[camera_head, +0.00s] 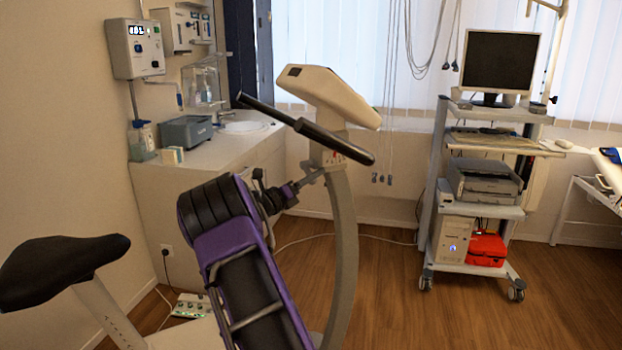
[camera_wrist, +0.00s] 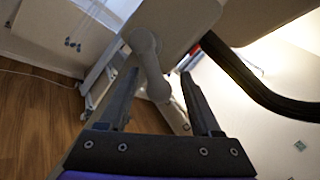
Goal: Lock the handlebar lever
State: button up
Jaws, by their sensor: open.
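The handlebar lever (camera_wrist: 154,72) is a pale beige arm with a round pivot, seen in the wrist view at the top centre. It hangs down from the beige housing. My gripper (camera_wrist: 158,76) is open, with one dark finger on each side of the lever's lower part. I cannot tell whether either finger touches it. In the head view my gripper (camera_head: 311,180) is at the exercise bike's upright column, just below the handlebar (camera_head: 300,127). I cannot make out the lever there.
The bike's saddle (camera_head: 60,268) is at the lower left. A counter (camera_head: 205,160) stands behind my arm. A wheeled cart (camera_head: 483,210) with a monitor stands at the right. Wooden floor is clear between the bike and the cart. A dark curved handlebar shows in the wrist view (camera_wrist: 250,85).

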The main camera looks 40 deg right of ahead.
jog(key=shift+a, duration=0.1)
jog(key=v, duration=1.7)
jog(key=shift+p, duration=0.3)
jog(key=shift+s+f, duration=0.1)
